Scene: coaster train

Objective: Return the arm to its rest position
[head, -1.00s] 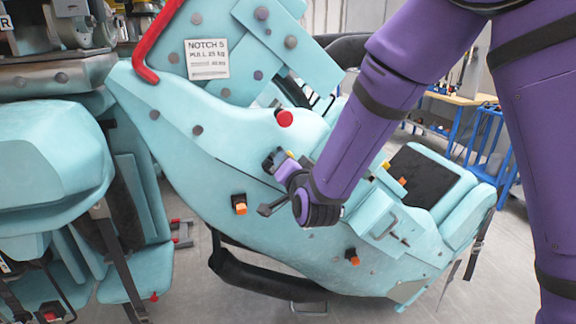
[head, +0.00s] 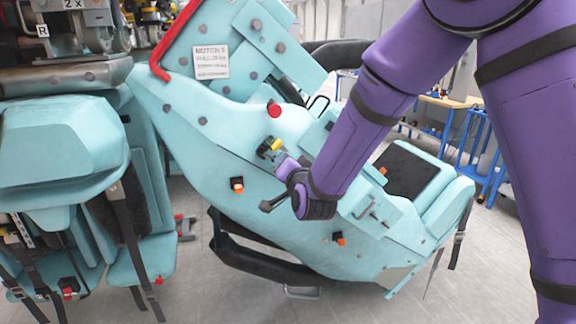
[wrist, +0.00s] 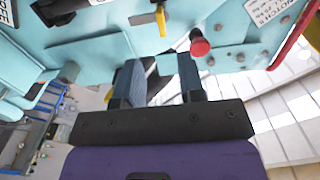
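My arm is purple with black bands and reaches down from the upper right in the head view. My gripper (head: 268,152) is in front of the side of a tilted turquoise coaster seat unit (head: 190,110). In the wrist view its two dark fingers (wrist: 160,78) stand apart with a gap between them, and I see nothing held. A yellow lever (wrist: 161,20) and a red knob (wrist: 199,47) are just beyond the fingertips. In the head view the red knob (head: 274,110) sits above the gripper. Whether the fingers touch the unit cannot be told.
Another turquoise seat (head: 60,150) with hanging black straps stands at the left. A red bar (head: 165,55) and a notch sign (head: 210,62) are on the unit's upper part. A black tube (head: 260,262) runs below it. Blue workbench frames (head: 480,150) stand behind at right. Grey floor shows in front.

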